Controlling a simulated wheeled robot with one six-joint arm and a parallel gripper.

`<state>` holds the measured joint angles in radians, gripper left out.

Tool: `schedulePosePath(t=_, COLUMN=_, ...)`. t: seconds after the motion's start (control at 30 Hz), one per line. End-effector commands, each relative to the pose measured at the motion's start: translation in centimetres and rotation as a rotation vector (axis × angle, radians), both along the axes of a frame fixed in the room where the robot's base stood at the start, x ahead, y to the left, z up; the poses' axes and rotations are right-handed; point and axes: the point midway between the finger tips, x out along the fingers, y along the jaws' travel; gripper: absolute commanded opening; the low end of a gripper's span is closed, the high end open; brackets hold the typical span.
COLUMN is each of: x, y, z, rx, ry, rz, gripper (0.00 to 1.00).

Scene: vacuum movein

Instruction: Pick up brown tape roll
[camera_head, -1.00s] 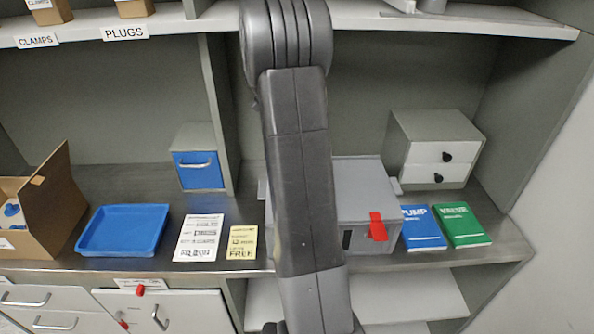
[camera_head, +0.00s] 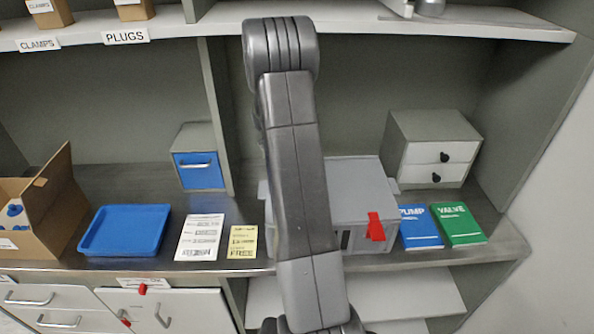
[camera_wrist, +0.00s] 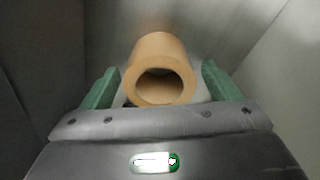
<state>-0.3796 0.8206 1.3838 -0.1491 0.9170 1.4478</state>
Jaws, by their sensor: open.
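The brown tape roll (camera_wrist: 162,58) shows in the wrist view as a tan cylinder with a dark round opening facing the camera. It sits on a grey surface between grey walls. My gripper (camera_wrist: 160,88) is open, with one green finger to the left of the roll and one to the right. Gaps show between the roll and both fingers. The near edge of the roll is close to the gripper's grey body. In the head view my arm fills the middle, and neither the roll nor the gripper fingers can be seen.
Grey walls (camera_wrist: 45,50) stand at both sides in the wrist view. In the head view the bench holds a blue tray (camera_head: 125,230), a cardboard box (camera_head: 45,215), paper sheets, a grey box (camera_head: 360,190) with a red tab, manuals (camera_head: 459,225) and a small drawer unit (camera_head: 432,150).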

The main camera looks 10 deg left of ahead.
Motion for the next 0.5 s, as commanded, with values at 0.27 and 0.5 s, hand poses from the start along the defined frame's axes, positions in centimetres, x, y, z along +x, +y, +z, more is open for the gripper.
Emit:
schedulePosePath(t=0.27, x=-0.01, y=0.01, z=0.03, rx=0.000, ry=0.000, rz=0.000, gripper=0.51)
schedulePosePath(t=0.5, x=0.01, y=0.03, z=0.07, rx=0.001, ry=-0.001, rz=0.000, gripper=0.32)
